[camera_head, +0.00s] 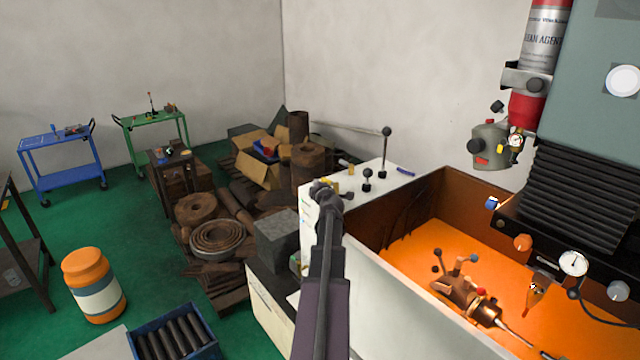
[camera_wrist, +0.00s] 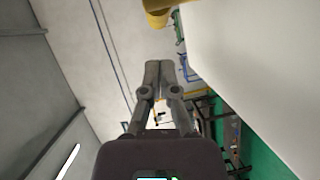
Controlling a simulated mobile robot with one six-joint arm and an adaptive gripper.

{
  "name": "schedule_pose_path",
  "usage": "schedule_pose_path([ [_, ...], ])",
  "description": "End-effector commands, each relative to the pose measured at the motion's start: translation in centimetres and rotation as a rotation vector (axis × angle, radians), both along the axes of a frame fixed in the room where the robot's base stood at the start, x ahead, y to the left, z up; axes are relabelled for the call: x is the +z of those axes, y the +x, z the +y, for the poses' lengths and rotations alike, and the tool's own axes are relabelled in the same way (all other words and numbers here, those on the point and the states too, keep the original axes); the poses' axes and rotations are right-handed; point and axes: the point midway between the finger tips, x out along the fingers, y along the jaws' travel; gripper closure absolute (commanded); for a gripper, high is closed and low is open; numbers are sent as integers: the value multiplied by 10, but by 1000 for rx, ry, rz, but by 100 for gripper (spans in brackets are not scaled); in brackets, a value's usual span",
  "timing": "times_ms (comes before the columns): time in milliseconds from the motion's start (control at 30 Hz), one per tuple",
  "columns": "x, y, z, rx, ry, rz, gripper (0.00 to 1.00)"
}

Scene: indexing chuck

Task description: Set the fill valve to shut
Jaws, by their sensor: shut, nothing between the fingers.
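My gripper (camera_head: 324,187) is shut and empty, raised beside the left end of the white tank ledge; its fingertips (camera_wrist: 158,66) are together in the wrist view. On the ledge stand a tall black-knobbed lever (camera_head: 386,133) and a shorter black-knobbed lever (camera_head: 367,175), both upright. A small yellow part (camera_head: 351,169) lies or stands near them. I cannot tell which of these is the fill valve, and no readable label shows its setting. In the wrist view a yellow rounded part (camera_wrist: 157,14) shows beyond the fingertips, partly cut off by the frame.
The orange-lit tank (camera_head: 420,245) holds a chuck-like fixture (camera_head: 466,296) with knobbed handles. A machine head with dark bellows (camera_head: 585,195) hangs at right. Scrap and boxes (camera_head: 258,155) crowd the floor at left. An orange drum (camera_head: 93,285) stands on open green floor.

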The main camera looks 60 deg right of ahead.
Motion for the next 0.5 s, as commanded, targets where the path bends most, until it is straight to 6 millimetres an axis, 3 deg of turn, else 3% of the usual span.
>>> schedule_pose_path([
  [100, 5, 2, 21, 1, 0, 0, 100],
  [500, 14, -33, 79, -1, 0, 0, 100],
])
